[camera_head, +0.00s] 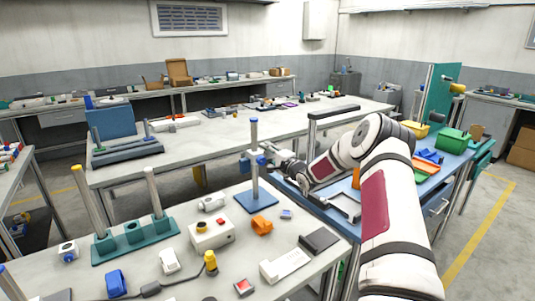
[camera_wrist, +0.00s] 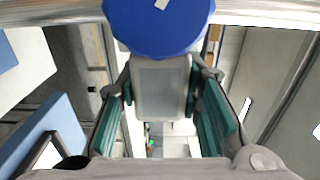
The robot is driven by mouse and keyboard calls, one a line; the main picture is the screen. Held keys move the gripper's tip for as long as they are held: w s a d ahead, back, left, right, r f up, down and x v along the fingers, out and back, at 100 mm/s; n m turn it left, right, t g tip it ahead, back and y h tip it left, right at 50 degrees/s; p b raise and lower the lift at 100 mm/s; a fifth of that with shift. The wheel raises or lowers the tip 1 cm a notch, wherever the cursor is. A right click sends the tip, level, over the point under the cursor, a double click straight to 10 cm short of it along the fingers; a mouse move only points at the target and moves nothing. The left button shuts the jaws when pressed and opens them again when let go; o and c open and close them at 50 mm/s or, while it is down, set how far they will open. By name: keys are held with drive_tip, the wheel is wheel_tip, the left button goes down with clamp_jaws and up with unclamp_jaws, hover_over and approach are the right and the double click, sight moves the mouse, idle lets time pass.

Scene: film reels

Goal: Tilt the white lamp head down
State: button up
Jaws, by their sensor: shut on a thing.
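My gripper (camera_head: 270,152) is at the upright post (camera_head: 254,180), beside its blue clamp (camera_head: 246,163). In the wrist view, my gripper's teal finger pads (camera_wrist: 120,108) stand on both sides of a pale grey-white block (camera_wrist: 161,88) and are shut on it. This block looks like the white lamp head, but I cannot confirm that from the head view, where it is mostly hidden. A round blue part (camera_wrist: 158,25) sits just beyond the block, in front of the metal post (camera_wrist: 260,14). The post stands upright on a blue base plate (camera_head: 257,201).
My arm reaches over the blue-topped table at right. A long white table (camera_head: 230,130) stands behind.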

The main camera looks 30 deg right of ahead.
drive_tip(key=shift+f+t+b, duration=0.15)
drive_tip(key=shift+t+b, duration=0.15)
drive_tip(key=shift+b, duration=0.05)
drive_tip(key=shift+f+t+b, duration=0.15)
drive_tip(key=shift+t+b, duration=0.45)
drive_tip(key=shift+b, duration=0.2)
drive_tip(key=t+b, duration=0.2)
drive_tip(key=b, duration=0.1)
drive_tip(key=shift+w, duration=0.1)
drive_tip(key=t+b, duration=0.2)
drive_tip(key=b, duration=0.2)
drive_tip(key=shift+t+b, duration=0.7)
drive_tip(key=shift+b, duration=0.35)
drive_tip(key=shift+r, duration=0.2)
drive_tip(key=o, duration=1.2)
drive_tip(key=shift+c, duration=0.2)
